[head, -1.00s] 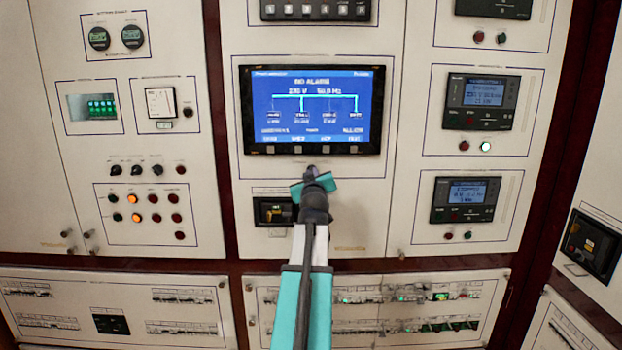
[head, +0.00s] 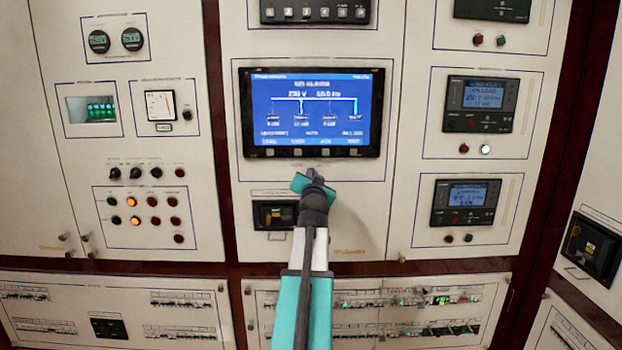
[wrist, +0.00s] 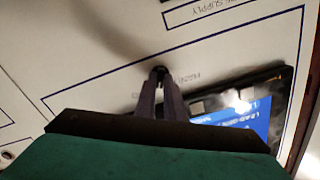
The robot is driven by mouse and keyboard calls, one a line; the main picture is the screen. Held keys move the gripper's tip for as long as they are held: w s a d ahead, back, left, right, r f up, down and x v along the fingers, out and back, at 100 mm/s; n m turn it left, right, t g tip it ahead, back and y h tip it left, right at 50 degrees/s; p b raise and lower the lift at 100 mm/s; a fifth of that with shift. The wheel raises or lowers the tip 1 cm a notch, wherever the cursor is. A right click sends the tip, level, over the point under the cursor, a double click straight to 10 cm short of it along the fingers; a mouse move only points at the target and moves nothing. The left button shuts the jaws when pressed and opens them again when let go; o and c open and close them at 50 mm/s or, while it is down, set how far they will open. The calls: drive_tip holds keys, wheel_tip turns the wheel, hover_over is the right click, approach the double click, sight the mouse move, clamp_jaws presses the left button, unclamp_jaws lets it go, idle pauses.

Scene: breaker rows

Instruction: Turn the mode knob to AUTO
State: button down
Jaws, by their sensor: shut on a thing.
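My gripper (head: 313,182) is at the centre panel, just below the blue screen, in the head view. In the wrist view the two grey fingers of my gripper (wrist: 159,84) are closed on a small black knob (wrist: 158,70) on the white panel. I take it to be the mode knob; most of it is hidden between the fingertips. The faint lettering beside it is too blurred to read, so I cannot tell its setting. In the head view my gripper hides the knob.
The blue screen (head: 311,112) is just above my gripper. A black breaker unit (head: 275,214) sits close at its lower left. Several knobs and lamps are on the left panel (head: 60,200). Meters (head: 466,202) are on the right panel.

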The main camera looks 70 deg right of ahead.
drive_tip(key=shift+s+d+r+m, duration=0.15)
drive_tip(key=shift+s+r+m, duration=0.1)
drive_tip(key=shift+m, duration=0.35)
drive_tip(key=shift+f, duration=0.1)
drive_tip(key=c, duration=1.8)
unclamp_jaws()
drive_tip(key=shift+s+d+f, duration=0.1)
drive_tip(key=shift+c, duration=0.2)
drive_tip(key=shift+a+f, duration=0.1)
drive_tip(key=shift+a, duration=0.15)
